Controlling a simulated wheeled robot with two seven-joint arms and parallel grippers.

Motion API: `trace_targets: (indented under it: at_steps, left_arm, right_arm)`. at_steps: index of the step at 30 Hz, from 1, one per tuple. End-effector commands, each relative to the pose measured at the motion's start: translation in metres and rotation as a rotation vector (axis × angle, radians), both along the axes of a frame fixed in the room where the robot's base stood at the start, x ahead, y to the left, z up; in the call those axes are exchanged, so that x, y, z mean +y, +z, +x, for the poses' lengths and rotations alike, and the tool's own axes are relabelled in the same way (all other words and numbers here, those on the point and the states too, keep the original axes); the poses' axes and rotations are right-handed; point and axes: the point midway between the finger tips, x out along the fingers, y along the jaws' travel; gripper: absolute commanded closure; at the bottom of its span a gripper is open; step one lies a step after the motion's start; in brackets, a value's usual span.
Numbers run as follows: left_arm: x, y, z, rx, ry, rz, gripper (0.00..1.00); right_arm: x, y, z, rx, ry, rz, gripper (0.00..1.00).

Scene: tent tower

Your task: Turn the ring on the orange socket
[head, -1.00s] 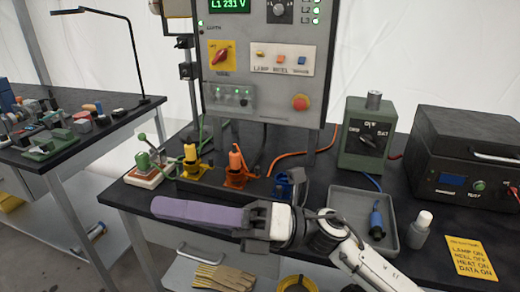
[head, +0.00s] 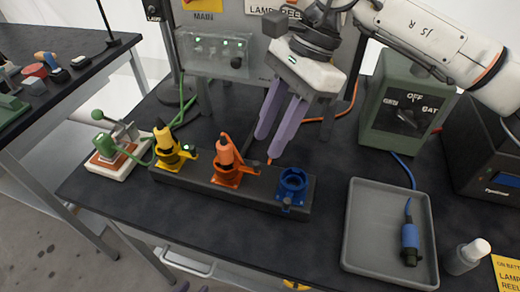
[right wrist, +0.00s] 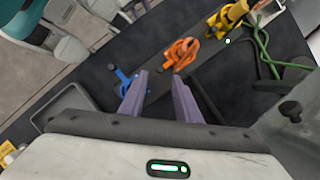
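The orange socket (head: 228,178) sits in the middle of a dark socket block, with an orange plug (head: 226,152) upright in it. An orange lever-like part sticks up beside the plug; ring details are too small to tell. The socket also shows in the right wrist view (right wrist: 180,53), beyond the fingers. My right gripper (head: 268,147) is open and empty, its purple fingers pointing down behind and right of the orange socket, apart from it.
A yellow socket with plug (head: 168,150) stands left of the orange one, an empty-looking blue socket (head: 291,186) right. A grey tray (head: 365,235) holds a blue plug. A green switch box (head: 405,110) stands behind it. Cables run behind the block.

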Motion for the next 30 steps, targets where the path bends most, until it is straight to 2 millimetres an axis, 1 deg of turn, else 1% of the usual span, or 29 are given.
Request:
trace_targets:
  at_steps: [1,3,9,14,21,22,24,27,30]
  left_arm:
    - [0.0,0.002,-0.001,0.001,0.001,0.0,0.69]
    - [0.0,0.003,-0.001,0.001,0.001,0.0,0.69]
    - [0.001,0.005,-0.001,-0.001,0.002,-0.001,0.69]
    - [0.002,0.006,-0.001,-0.001,0.004,0.001,0.69]
    - [0.003,0.006,0.0,-0.001,0.004,0.003,0.69]
    - [0.003,0.006,0.0,-0.001,0.004,0.003,0.69]
    - [0.003,0.006,0.001,-0.002,0.004,0.002,0.69]
    - [0.003,0.006,0.002,-0.004,0.004,0.003,0.69]
    - [0.003,0.007,0.003,-0.005,0.005,0.003,0.69]
  right_arm:
    - [0.004,-0.009,-0.003,0.005,0.002,0.0,0.7]
    - [0.008,-0.021,-0.005,0.004,0.002,-0.001,0.7]
    - [0.018,-0.046,-0.01,0.003,0.0,0.002,0.7]
    - [0.021,-0.053,-0.011,0.001,-0.001,0.004,0.7]
    - [0.021,-0.054,-0.011,0.001,-0.001,0.004,0.7]
    - [0.021,-0.054,-0.011,0.001,-0.001,0.004,0.73]
    - [0.021,-0.054,-0.011,0.001,-0.001,0.004,0.85]
    - [0.021,-0.054,-0.011,0.001,-0.001,0.004,1.0]
    - [0.021,-0.054,-0.011,0.001,-0.001,0.004,1.0]
